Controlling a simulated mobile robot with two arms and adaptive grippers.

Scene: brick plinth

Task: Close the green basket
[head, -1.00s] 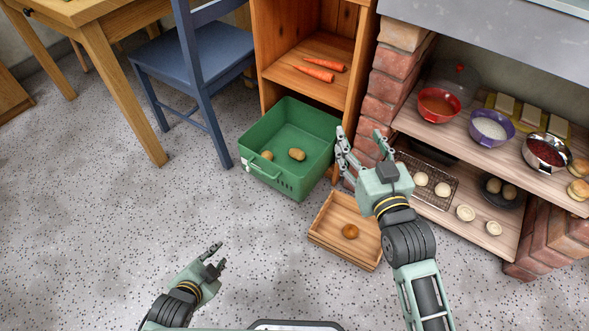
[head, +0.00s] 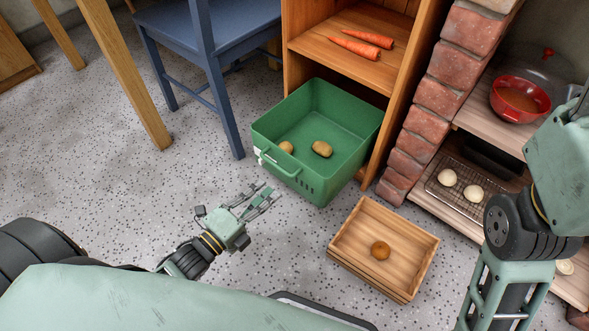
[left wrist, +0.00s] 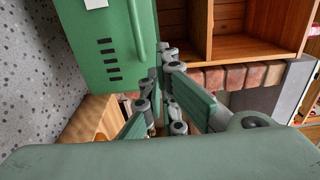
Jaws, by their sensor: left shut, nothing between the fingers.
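The green basket (head: 340,180) stands pulled out in front of the wooden shelf unit, with potatoes (head: 321,149) inside. A handle bar (head: 280,166) runs across its front face. The basket's front also shows in the left wrist view (left wrist: 85,45), with the handle (left wrist: 137,30) and slots. My left gripper (head: 268,196) is low in front of the basket, a short way from its front face, shut and empty. Its fingers show in the left wrist view (left wrist: 166,88) beside the basket's lower corner. My right gripper (head: 574,108) is at the right edge, partly cut off; its fingers are unclear.
A wooden tray (head: 345,240) with a brown roll lies on the floor right of the basket. The blue chair (head: 205,35) and a table leg (head: 128,80) stand at left. Brick pillar (head: 420,135) and shelves with food are at right. Open floor lies left of the basket.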

